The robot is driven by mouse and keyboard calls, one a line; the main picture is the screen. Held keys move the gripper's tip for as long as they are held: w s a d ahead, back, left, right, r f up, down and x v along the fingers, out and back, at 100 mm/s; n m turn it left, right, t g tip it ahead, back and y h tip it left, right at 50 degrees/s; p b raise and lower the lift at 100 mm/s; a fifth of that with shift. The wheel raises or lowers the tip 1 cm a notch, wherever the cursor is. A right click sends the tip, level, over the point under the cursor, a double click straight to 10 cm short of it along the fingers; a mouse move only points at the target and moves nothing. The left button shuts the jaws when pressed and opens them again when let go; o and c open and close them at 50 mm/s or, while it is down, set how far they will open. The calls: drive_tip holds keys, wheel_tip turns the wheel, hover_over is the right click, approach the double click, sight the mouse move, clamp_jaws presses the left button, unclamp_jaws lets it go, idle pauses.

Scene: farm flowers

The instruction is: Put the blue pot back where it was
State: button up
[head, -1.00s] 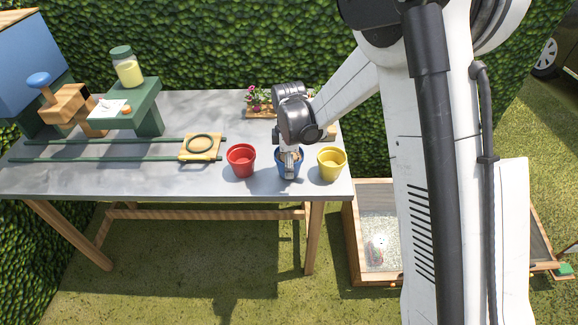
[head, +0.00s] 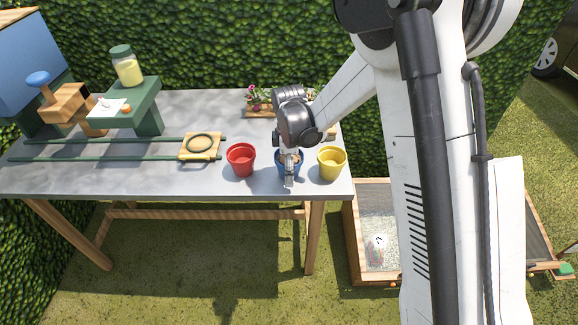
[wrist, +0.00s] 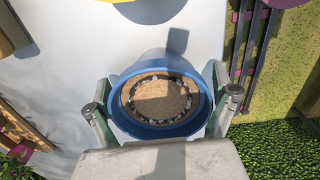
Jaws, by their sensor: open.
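The blue pot (head: 279,167) stands on the grey table between the red pot and the yellow pot, partly hidden by my gripper (head: 288,180). In the wrist view the blue pot (wrist: 160,130) shows its round rim and a brown disc-like fill inside. My gripper (wrist: 166,103) is open, with one finger on each side of the pot. I cannot tell whether the fingers touch it.
The red pot (head: 241,160) is close on the left and the yellow pot (head: 331,163) close on the right. A flower tray (head: 258,109) stands behind. A wooden piece with a ring (head: 200,147) lies on green rails. The table's front edge (head: 200,199) is near.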

wheel_tip(320, 180, up, 12)
drive_tip(key=r, duration=0.1)
drive_tip(key=s+d+r+m+t, duration=0.2)
drive_tip(key=s+d+r+m, duration=0.25)
drive_tip(key=d+r, duration=0.2)
drive_tip(key=s+d+r+m+t, duration=0.2)
drive_tip(key=s+d+m, duration=0.4)
drive_tip(key=s, duration=0.5)
drive_tip(key=s+d+r+m+t, duration=0.3)
drive_tip(key=s+d+m, duration=0.2)
drive_tip(key=s, duration=0.6)
drive_tip(key=shift+s+d+r+m+p, duration=0.2)
drive_tip(key=shift+d+r+m+p, duration=0.15)
drive_tip(key=shift+m, duration=0.8)
